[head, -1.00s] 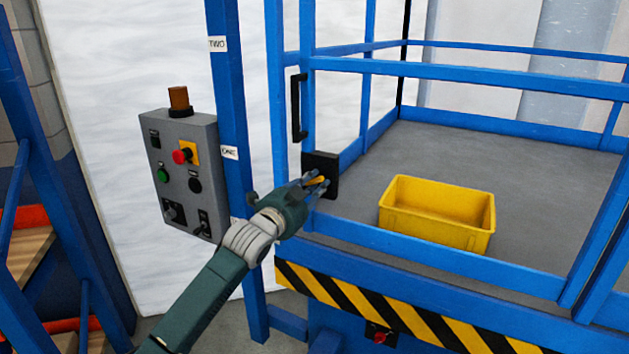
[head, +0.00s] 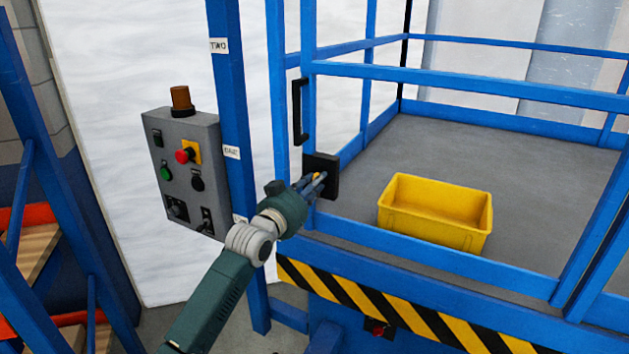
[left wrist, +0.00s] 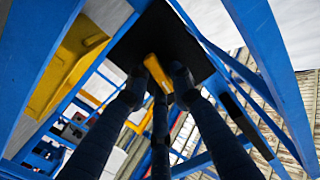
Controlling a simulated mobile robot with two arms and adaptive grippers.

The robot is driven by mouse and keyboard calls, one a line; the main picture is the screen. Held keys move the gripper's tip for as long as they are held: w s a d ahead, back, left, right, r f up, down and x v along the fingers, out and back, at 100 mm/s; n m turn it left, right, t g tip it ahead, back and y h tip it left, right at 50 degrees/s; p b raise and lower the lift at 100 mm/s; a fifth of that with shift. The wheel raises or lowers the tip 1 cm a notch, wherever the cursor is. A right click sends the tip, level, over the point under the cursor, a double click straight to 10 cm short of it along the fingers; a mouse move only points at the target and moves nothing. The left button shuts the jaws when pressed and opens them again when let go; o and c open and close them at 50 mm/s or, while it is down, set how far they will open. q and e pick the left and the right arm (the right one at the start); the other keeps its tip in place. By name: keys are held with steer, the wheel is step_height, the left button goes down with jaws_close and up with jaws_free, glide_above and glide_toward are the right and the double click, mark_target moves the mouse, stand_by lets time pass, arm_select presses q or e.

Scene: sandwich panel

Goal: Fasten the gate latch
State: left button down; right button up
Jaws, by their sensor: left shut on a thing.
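The gate latch is a black plate (head: 329,184) low on the blue gate post, with a small yellow lever (head: 317,176). In the left wrist view the black plate (left wrist: 190,45) fills the upper middle, with the yellow lever (left wrist: 157,72) in front of it. My left gripper (head: 312,183) is at the plate, its fingers shut on the yellow lever. In the left wrist view the fingers (left wrist: 158,90) close around the lever from both sides. The blue gate (head: 430,80) stands at the platform's front, with a black vertical handle (head: 299,112) above the latch. My right gripper is not in view.
A grey control box (head: 188,172) with buttons and a brown beacon hangs on a blue post left of my left arm. A yellow crate (head: 435,235) stands on the grey platform floor. A yellow-black striped edge (head: 400,312) runs below the gate.

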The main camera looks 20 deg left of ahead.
arm_select(q)
steer(key=shift+f+n+p, duration=0.15)
steer(key=shift+n+p, duration=0.15)
steer(key=shift+n, duration=0.8)
steer(key=shift+d, duration=0.1)
steer(key=c, duration=1.6)
jaws_free()
steer(key=s, duration=0.4)
steer(key=s+a, duration=0.1)
steer(key=s, duration=0.2)
steer(key=s+a, duration=0.1)
steer(key=s, duration=0.3)
steer(key=shift+s+a, duration=0.1)
steer(key=shift+s, duration=0.25)
